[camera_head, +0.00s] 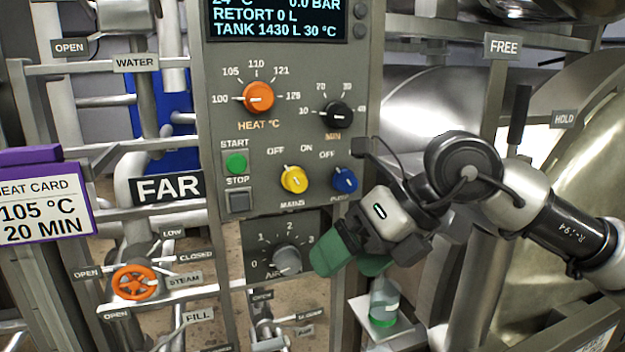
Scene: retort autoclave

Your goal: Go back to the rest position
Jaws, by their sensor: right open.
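My right gripper (352,258) is in front of the lower right part of the grey control panel (225,130). Its green-tipped fingers point down and left, beside the grey AIR knob (287,260). It is open and nothing shows between its fingers. My right arm comes in from the right edge. The orange HEAT knob (258,97), black MIN knob (338,115), yellow MAINS knob (294,179) and blue knob (345,180) sit on the panel above and left of the gripper. My left gripper is not in view.
A purple-topped heat card (40,205) reading 105 °C, 20 MIN stands at the left. An orange STEAM handwheel (134,282) sits among pipes at lower left. A bottle with a green band (384,305) is below the gripper. A black-gripped lever (519,115) stands between FREE and HOLD labels.

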